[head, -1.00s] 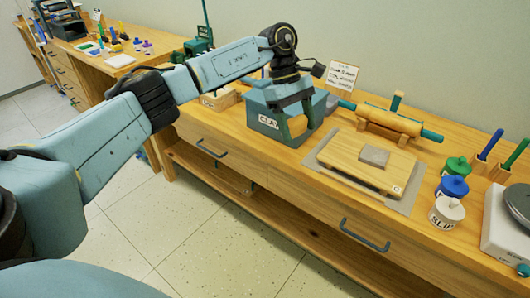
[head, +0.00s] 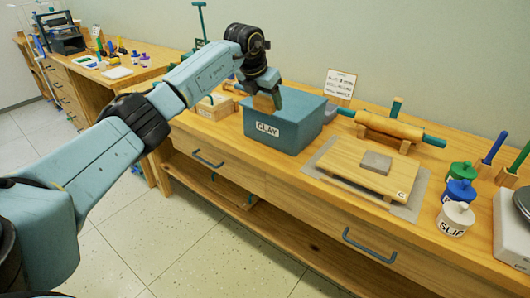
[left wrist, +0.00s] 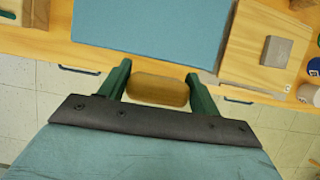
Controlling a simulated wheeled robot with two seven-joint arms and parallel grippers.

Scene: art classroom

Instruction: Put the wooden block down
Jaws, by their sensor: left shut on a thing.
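My left gripper (head: 262,98) is shut on the wooden block (head: 265,103), a rounded tan-brown piece. In the left wrist view the wooden block (left wrist: 157,91) lies crosswise between the two green fingers of the gripper (left wrist: 158,88). In the head view the gripper and block overlap the left part of the blue-grey CLAY box (head: 290,136). Nothing is seen under the block. My right gripper is out of view.
Right of the box are a wooden board (head: 345,172) with a grey slab (head: 376,162), a rolling pin (head: 390,125) and lidded pots, including a white SLIP pot (head: 455,219). A small wooden box (head: 215,106) stands to the left. Bare bench top (head: 318,143) shows between CLAY box and board.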

